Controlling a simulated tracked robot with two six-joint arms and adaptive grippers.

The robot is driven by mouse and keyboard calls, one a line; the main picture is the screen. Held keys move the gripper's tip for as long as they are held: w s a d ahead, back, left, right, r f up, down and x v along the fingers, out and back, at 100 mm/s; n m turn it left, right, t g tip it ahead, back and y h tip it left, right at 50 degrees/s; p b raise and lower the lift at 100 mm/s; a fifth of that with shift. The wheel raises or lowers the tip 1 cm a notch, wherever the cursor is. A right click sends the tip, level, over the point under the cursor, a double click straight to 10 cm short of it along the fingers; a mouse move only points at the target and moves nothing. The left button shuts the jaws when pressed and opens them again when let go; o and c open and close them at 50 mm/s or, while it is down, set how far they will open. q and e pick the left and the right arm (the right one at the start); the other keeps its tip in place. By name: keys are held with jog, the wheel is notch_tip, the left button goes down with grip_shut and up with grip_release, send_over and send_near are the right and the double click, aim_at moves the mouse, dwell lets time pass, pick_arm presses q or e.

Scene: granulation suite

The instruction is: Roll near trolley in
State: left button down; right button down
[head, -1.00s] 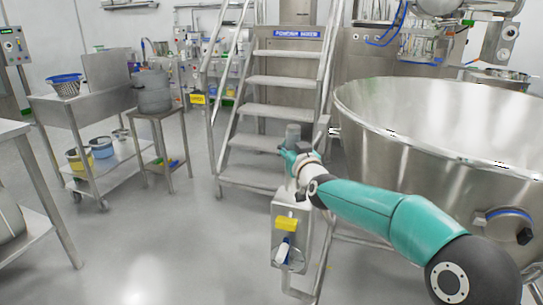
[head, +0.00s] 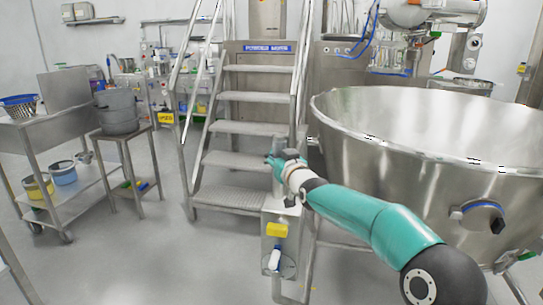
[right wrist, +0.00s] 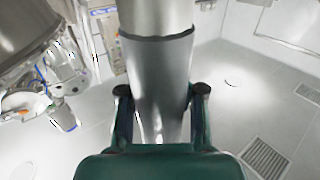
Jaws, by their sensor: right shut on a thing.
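A large steel bowl (head: 400,165) on a tubular frame fills the right side of the head view. Beside its left edge stands a steel post with a control box (head: 278,243) bearing a yellow label. My right gripper (head: 284,163) is at the top of this post, left of the bowl's rim. In the right wrist view, my right gripper (right wrist: 160,112) has its fingers on either side of a grey cylinder (right wrist: 160,70) and is shut on it. The cylinder's lower part is hidden by the gripper. My left gripper is not in view.
Metal steps (head: 250,132) rise behind my right gripper, close to the bowl. At left are a wheeled steel cart (head: 92,186) with buckets and a small stand (head: 137,140) bearing a grey pot (head: 117,112). The floor (head: 150,260) at front left is clear.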

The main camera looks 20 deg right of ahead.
jog(key=shift+d+r+h, duration=0.25)
jog(key=shift+d+h, duration=0.05)
jog(key=shift+d, duration=0.75)
jog(key=c, duration=1.3)
grip_release()
jog(key=o, duration=0.6)
jog(key=shift+d+f, duration=0.1)
jog(key=shift+d, duration=0.05)
